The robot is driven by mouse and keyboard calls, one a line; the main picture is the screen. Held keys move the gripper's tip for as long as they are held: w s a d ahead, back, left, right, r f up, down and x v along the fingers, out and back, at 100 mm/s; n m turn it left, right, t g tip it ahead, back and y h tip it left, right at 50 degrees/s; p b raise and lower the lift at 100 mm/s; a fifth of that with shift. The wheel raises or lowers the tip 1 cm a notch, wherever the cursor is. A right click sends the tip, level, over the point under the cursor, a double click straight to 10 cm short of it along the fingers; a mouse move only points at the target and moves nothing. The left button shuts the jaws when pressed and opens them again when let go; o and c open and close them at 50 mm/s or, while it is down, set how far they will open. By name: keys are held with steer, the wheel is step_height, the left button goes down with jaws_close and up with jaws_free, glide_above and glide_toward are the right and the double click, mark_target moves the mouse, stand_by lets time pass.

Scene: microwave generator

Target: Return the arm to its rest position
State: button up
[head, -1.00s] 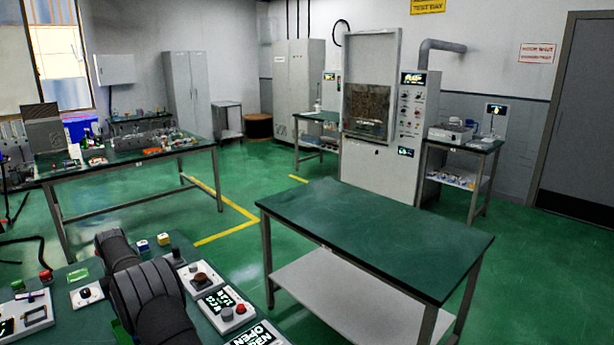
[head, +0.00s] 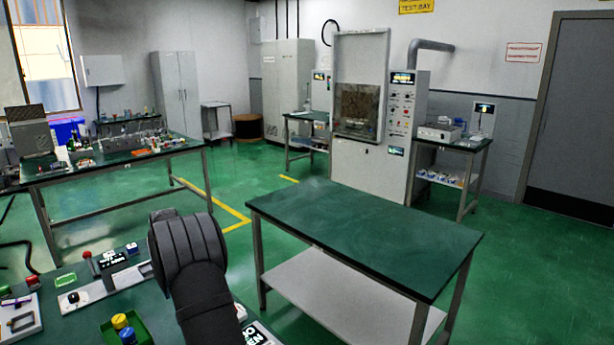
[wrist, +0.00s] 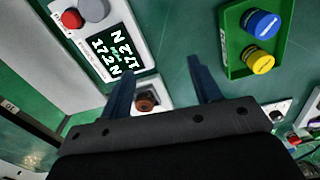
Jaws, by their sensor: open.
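My gripper (wrist: 158,88) shows in the wrist view with its two dark blue fingers spread apart and nothing between the tips. It hangs over the green bench top (wrist: 170,45). In the head view my dark arm rises at the lower left-middle, and the gripper itself is not visible there. Below the fingers in the wrist view are a white control box with a lit display (wrist: 115,55) and a red button (wrist: 72,18). A brown round knob (wrist: 147,102) shows between the fingers, farther down.
A green tray (wrist: 232,65) holds a blue cap (wrist: 262,24) and a yellow cap (wrist: 258,60), right of the fingers. In the head view, an empty green-topped table (head: 365,235) stands ahead. A tall cabinet machine (head: 358,100) is behind it. A cluttered bench (head: 60,178) is at left.

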steer(key=s+d+f+m, duration=0.1)
steer(key=d+f+m, duration=0.1)
steer(key=d, duration=0.9)
steer(key=s+d+f+m, duration=0.1)
steer(key=d+f+m, duration=0.1)
steer(key=d, duration=1)
steer(key=s+d+f+m, duration=0.1)
steer(key=s+d+f, duration=0.1)
steer(key=d, duration=0.9)
steer(key=shift+d+f+m, duration=0.3)
steer(key=shift+f+m, duration=0.1)
steer(key=shift+f, duration=0.2)
steer(key=shift+s, duration=0.1)
steer(key=shift+n, duration=0.7)
steer(key=w+a, duration=0.1)
steer(key=a, duration=0.3)
steer(key=w+a+r, duration=0.1)
steer(key=w+a, duration=0.1)
steer(key=a, duration=0.2)
steer(key=w+a+r, duration=0.1)
steer(key=w+a, duration=0.1)
steer(key=a, duration=0.3)
steer(key=shift+a+r, duration=0.1)
steer(key=shift+r, duration=0.1)
steer(key=shift+a, duration=0.2)
